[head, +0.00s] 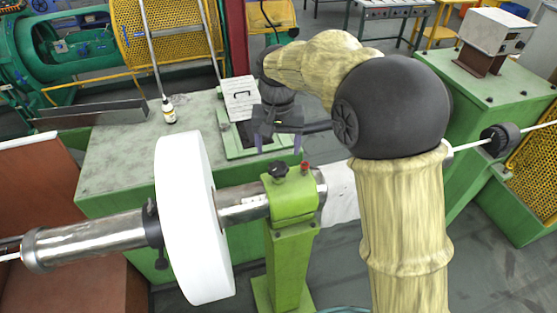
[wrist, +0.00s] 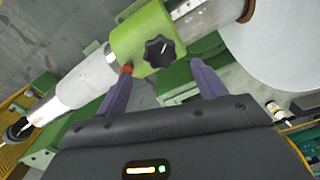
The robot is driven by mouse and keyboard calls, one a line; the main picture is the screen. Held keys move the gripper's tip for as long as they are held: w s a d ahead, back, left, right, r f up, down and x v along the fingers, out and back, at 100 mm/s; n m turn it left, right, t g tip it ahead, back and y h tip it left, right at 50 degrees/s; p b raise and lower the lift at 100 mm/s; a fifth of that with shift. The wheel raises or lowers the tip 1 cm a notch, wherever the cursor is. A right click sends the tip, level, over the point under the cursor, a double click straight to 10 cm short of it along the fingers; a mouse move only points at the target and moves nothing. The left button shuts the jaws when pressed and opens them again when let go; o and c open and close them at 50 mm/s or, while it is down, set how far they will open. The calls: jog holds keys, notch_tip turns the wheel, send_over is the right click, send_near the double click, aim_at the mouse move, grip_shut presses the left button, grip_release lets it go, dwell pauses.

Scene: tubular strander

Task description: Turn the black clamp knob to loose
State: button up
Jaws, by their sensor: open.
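The black clamp knob (head: 278,170) is a lobed knob on top of the green clamp block (head: 292,200), which sits around a metal shaft on a green post. In the wrist view the knob (wrist: 159,50) appears between and slightly beyond my two fingertips. My gripper (head: 279,145) is open and empty, its purple fingers pointing down just behind the knob in the head view. In the wrist view my gripper (wrist: 161,72) has its fingers spread to either side of the knob, with no contact visible. The knob's loose or tight setting cannot be read.
A small red knob (head: 305,167) sits beside the black one, close to the left finger in the wrist view. A large white disc (head: 190,215) is on the shaft (head: 95,238) to the left. A green bench (head: 125,165) with a bottle (head: 168,110) stands behind.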

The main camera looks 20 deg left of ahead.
aim_at(278, 166)
notch_tip(278, 166, down, 6)
jog(key=shift+f+p, duration=0.2)
jog(key=shift+p, duration=0.45)
jog(key=shift+c, duration=0.4)
jog(key=c, duration=0.9)
jog(key=shift+n, duration=0.4)
jog(key=n, duration=0.2)
jog(key=shift+n, duration=0.3)
jog(key=shift+w+n, duration=0.1)
jog(key=shift+n, duration=2)
jog(key=shift+r, duration=0.1)
